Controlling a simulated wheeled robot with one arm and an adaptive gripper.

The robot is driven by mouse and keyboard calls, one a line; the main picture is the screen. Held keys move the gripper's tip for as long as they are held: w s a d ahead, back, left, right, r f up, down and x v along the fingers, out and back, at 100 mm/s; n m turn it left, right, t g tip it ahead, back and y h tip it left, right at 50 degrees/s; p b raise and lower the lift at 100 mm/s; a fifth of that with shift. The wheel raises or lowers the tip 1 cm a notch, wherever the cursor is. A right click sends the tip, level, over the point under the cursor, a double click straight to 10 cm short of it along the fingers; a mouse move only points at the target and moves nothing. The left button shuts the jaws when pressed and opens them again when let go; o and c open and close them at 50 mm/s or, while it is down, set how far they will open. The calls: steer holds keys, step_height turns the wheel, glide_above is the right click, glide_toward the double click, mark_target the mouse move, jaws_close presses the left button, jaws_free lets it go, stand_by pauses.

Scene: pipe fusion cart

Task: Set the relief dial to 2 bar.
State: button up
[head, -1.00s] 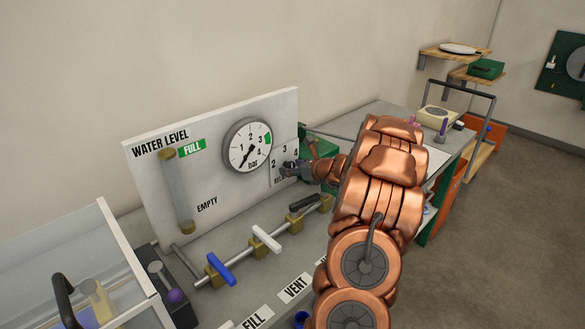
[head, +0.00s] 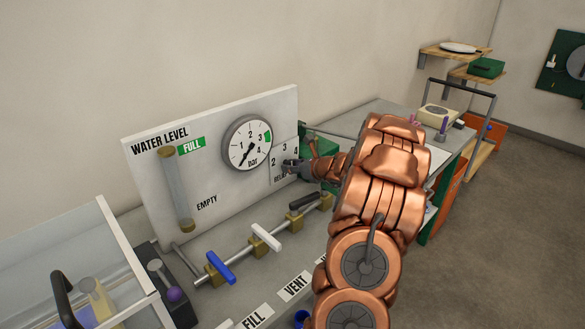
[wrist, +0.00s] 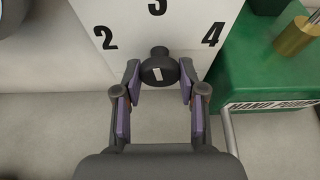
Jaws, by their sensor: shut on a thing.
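The relief dial is a small dark round knob (wrist: 159,69) with a short white mark on its face, on the white panel below the printed 2, 3 and 4. In the wrist view 2 is at the left, 3 at the top and 4 at the right. I cannot tell which number the mark points to. My gripper (wrist: 160,82) is shut on the knob, with one purple-padded finger on each side. In the head view my gripper (head: 291,167) hides most of the dial. The round pressure gauge (head: 248,143) has its needle pointing to the lower left.
Left of the gauge is the water level tube (head: 177,190). A pipe with a blue valve handle (head: 221,268) and a white valve handle (head: 265,237) runs below the panel. The green hand pump (wrist: 262,72) stands close on the right of the dial.

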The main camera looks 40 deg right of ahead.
steer(key=shift+f+b, duration=0.25)
steer(key=shift+b, duration=0.55)
steer(key=n+h+b, duration=0.2)
steer(key=n+b, duration=0.1)
steer(key=b, duration=0.7)
steer(key=n+h+b, duration=0.2)
steer(key=n+b, duration=0.2)
steer(key=b, duration=0.7)
steer(key=shift+a+t+h, duration=0.1)
steer(key=shift+t+h, duration=0.2)
steer(key=shift+t, duration=0.1)
steer(key=shift+b, duration=0.7)
steer(key=shift+r, duration=0.15)
steer(key=o, duration=1.1)
steer(key=shift+r, duration=0.1)
